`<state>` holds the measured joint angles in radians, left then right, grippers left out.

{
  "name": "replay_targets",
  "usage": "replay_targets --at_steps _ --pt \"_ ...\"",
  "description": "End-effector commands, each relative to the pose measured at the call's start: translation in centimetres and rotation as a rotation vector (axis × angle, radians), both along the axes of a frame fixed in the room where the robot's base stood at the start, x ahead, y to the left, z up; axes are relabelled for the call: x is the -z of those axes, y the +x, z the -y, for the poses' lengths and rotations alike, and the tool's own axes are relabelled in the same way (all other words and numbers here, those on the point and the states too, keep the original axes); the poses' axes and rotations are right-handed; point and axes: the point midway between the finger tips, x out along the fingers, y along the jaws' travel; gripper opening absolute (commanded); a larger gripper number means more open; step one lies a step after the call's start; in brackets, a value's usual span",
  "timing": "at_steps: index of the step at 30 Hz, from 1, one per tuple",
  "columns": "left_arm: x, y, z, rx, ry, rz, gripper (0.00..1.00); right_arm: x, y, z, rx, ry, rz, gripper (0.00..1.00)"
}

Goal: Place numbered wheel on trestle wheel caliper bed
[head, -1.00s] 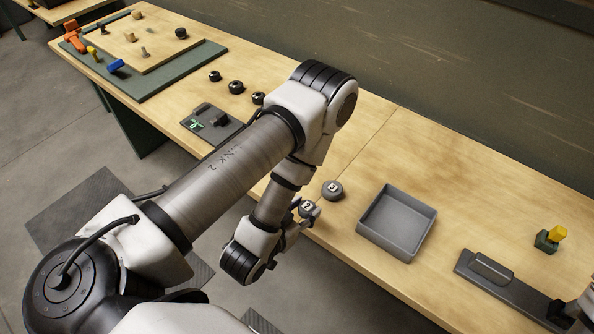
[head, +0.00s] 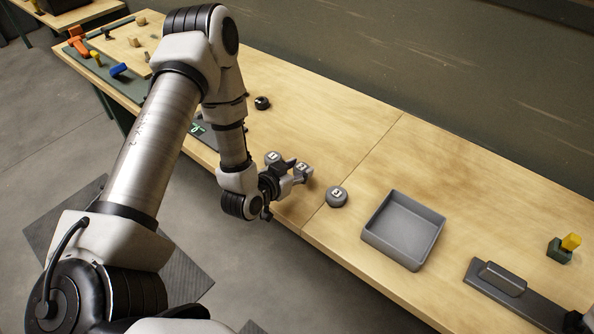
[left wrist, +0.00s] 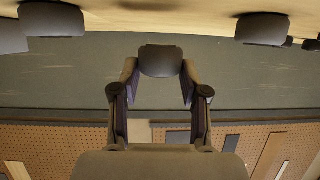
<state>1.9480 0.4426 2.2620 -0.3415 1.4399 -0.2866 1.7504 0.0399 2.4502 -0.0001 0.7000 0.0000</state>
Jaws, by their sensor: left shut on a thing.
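My left gripper (head: 297,172) is shut on a grey numbered wheel (head: 303,168), whose pale label is too small to read surely. It holds the wheel near the table's front edge; the wheel also shows between the fingers in the left wrist view (left wrist: 161,61). A second grey numbered wheel (head: 273,157) stands just left of the gripper, and a third (head: 337,197) to its right. A dark device with a green mark (head: 197,129), possibly the caliper bed, is mostly hidden behind my left arm. My right gripper does not show clearly.
An empty grey tray (head: 378,238) stands right of the wheels. A dark long fixture (head: 520,303) and a green block with a yellow top (head: 562,250) are farther right. A black knob (head: 262,103) stands behind my arm. The table's back middle is clear.

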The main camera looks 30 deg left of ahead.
Motion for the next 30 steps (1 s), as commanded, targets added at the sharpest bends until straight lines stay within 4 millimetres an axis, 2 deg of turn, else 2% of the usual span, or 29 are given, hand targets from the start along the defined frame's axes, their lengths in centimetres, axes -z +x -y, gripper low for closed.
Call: replay_targets --at_steps 2,4,6,17,18,20,30 --pt "-0.2 1.1 -1.1 -0.004 0.001 0.002 0.09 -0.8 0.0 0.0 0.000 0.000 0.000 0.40" --pt "1.7 0.9 -0.9 0.002 0.004 -0.007 0.09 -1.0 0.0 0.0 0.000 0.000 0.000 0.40" --pt "2.7 0.9 -0.9 0.001 0.003 -0.004 0.09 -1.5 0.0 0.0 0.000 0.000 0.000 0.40" --pt "3.6 1.0 -0.9 -0.002 0.000 0.000 0.09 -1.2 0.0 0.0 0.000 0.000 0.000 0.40" --pt "3.6 1.0 -0.9 -0.002 0.000 0.000 0.48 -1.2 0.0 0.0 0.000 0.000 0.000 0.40" --pt "3.5 1.0 -0.9 -0.002 0.000 0.000 0.69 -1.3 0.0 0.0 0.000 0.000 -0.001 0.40" --pt "3.9 1.0 -0.9 -0.001 -0.001 0.000 0.70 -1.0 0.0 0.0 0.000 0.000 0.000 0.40"
